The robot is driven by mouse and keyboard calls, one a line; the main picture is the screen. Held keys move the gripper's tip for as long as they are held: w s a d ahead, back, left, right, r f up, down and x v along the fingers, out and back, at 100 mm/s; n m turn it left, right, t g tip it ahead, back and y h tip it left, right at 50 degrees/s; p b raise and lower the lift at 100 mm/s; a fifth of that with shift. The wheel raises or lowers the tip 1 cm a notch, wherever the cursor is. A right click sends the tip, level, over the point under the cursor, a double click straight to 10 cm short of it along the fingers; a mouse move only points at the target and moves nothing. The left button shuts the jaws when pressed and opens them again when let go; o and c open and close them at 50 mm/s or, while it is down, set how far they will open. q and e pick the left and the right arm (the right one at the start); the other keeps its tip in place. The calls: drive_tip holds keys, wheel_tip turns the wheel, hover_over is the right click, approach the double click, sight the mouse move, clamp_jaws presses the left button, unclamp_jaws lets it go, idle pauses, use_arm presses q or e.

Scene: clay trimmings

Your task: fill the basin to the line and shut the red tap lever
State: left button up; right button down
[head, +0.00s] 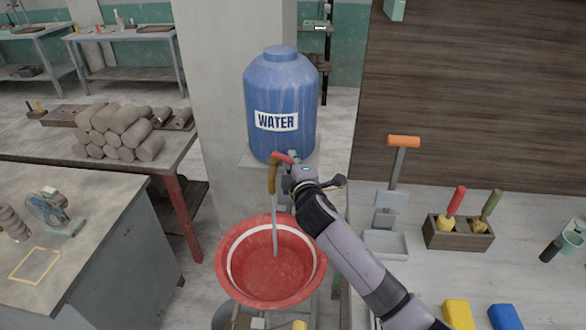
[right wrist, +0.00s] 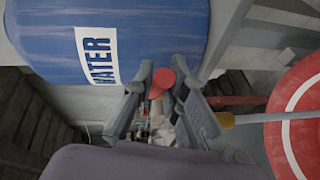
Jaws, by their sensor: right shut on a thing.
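The blue water tank (head: 280,105), labelled WATER, stands on a ledge with its tap low at the front. The red tap lever (head: 281,158) points left in the head view. My right gripper (head: 291,163) is at the tap; in the right wrist view its fingers (right wrist: 164,92) are shut on the red lever (right wrist: 161,78). A pale stream (head: 275,225) falls from the orange-brown spout (head: 272,180) into the red basin (head: 238,287). A white line (head: 231,266) runs around the basin's inside; the water surface appears below it. My left gripper is not in view.
At right, a bench holds a scoop with an orange handle (head: 403,141), a wooden tool box (head: 458,238), and yellow (head: 458,314) and blue (head: 505,317) blocks. At left, a table (head: 112,172) carries stacked clay rolls (head: 122,130). A grey worktop (head: 85,270) stands nearer.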

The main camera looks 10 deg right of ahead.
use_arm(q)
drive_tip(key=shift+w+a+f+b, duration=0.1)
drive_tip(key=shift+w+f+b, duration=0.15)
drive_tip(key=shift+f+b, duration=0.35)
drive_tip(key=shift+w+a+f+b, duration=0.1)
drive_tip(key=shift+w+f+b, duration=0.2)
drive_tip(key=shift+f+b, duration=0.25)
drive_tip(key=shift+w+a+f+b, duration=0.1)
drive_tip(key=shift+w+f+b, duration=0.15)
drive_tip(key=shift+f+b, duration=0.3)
use_arm(e)
drive_tip(key=shift+s+a+m+g+h, duration=0.2)
drive_tip(key=shift+a+m+h, duration=0.1)
drive_tip(key=shift+m+h, duration=0.45)
drive_tip(key=shift+s+a+m+g+h, duration=0.2)
drive_tip(key=shift+m+h, duration=0.3)
drive_tip(key=shift+h, duration=0.5)
drive_tip(key=shift+s+a+m+h, duration=0.15)
drive_tip(key=shift+a+m+h, duration=0.2)
drive_tip(key=shift+m+h, duration=0.4)
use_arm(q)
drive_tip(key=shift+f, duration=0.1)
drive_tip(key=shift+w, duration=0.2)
use_arm(e)
drive_tip(key=c, duration=1.6)
unclamp_jaws()
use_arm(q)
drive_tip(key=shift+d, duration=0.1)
use_arm(e)
drive_tip(key=v, duration=1.2)
